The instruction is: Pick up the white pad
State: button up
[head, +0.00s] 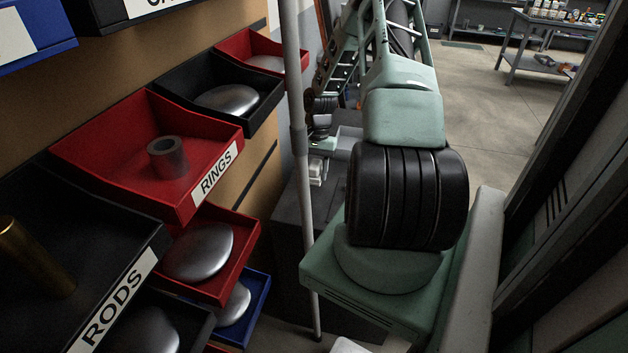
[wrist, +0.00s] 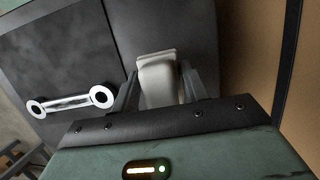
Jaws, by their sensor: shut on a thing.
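The white pad (wrist: 160,78) shows in the wrist view, a pale block with rounded edges, held upright between the two grey fingers. My gripper (wrist: 160,92) is shut on it, one finger on each side. The pad's lower end is hidden behind the dark front edge of my gripper. In the head view my green arm reaches away from me, and its far end is small and cluttered. I cannot clearly make out the pad there.
In the wrist view a dark grey panel with a pale bar handle (wrist: 70,104) lies beyond the pad, with a brown board (wrist: 246,60) at right. In the head view, a bin labelled RINGS (head: 105,150) holds a grey ring (head: 167,158). A grey pole (head: 297,150) stands left of my arm.

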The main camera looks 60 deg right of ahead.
aim_at(314, 165)
notch_tip(314, 165, up, 3)
jog(key=shift+r, duration=0.15)
jog(key=s+d+b, duration=0.1)
jog(key=s+d, duration=0.1)
jog(key=s, duration=0.7)
jog(key=s+d+b, duration=0.2)
jog(key=s+d, duration=0.1)
jog(key=s, duration=0.7)
jog(key=shift+d+f, duration=0.2)
jog(key=shift+o, duration=0.8)
